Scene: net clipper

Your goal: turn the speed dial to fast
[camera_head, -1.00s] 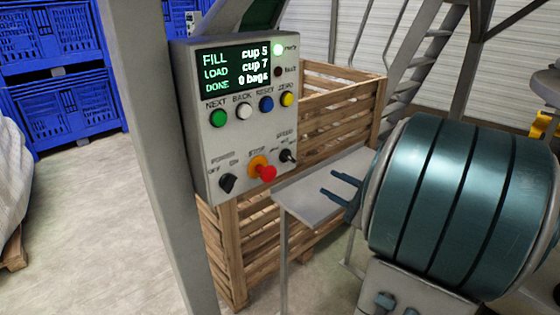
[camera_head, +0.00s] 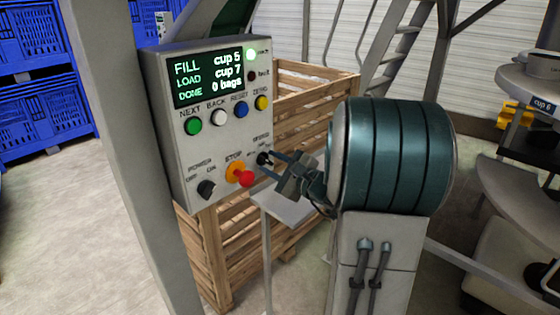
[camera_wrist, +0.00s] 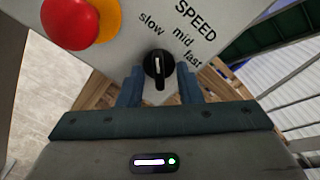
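The black speed dial (camera_head: 265,158) is at the lower right of the grey control panel's face. The words mid and fast are to the right of that. My gripper (camera_head: 277,163) is in front of the dial. In the wrist view its two blue fingers (camera_wrist: 159,80) are apart, one on each side of the dial's lower part, with a gap visible on both sides. No contact with the dial shows.
The red stop button (camera_head: 247,179) on its orange base sticks out just left of the dial. A power switch (camera_head: 206,189) is further left. A row of coloured buttons (camera_head: 228,113) and a lit screen (camera_head: 208,77) are above. A wooden crate (camera_head: 310,100) stands behind.

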